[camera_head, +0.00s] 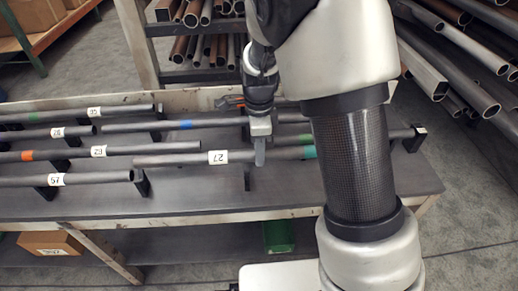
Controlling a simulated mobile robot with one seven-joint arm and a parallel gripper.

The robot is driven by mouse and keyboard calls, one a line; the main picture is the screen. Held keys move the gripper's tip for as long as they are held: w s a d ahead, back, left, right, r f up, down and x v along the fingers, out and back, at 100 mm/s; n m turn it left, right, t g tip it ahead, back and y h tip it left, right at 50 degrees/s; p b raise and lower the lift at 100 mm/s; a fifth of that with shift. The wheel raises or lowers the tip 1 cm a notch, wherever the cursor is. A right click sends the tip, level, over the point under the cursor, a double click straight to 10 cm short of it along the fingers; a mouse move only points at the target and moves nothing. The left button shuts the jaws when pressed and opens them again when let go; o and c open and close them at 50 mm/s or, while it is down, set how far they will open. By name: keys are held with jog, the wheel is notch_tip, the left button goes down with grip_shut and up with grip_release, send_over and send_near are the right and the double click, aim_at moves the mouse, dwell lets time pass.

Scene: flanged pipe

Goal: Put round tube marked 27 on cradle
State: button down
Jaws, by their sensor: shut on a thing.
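The round tube marked 27 (180,159) is dark grey, with a white label and a teal band near its right end. It lies roughly level across the middle of the bench. My gripper (260,150) comes down from above and is shut on this tube just right of the label. Black cradle posts stand on the bench, one below the tube near my gripper (248,180) and one near its left end (142,184). I cannot tell whether the tube touches them. My arm hides part of the bench to the right of the tube.
The bench front (200,205) is clear. Racks of pipes stand behind (190,75) and at the right (450,50). A cardboard box (50,243) and a green crate (279,236) are below.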

jog(key=shift+f+b, duration=1.05)
jog(key=shift+f, duration=1.25)
jog(key=shift+a+f, duration=0.1)
jog(key=shift+f, duration=0.55)
jog(key=c, duration=1.3)
grip_release()
jog(key=shift+o, duration=0.2)
notch_tip(320, 180, up, 18)
jog(key=p, duration=0.3)
jog(key=shift+f+p, duration=0.25)
jog(key=shift+p, duration=0.05)
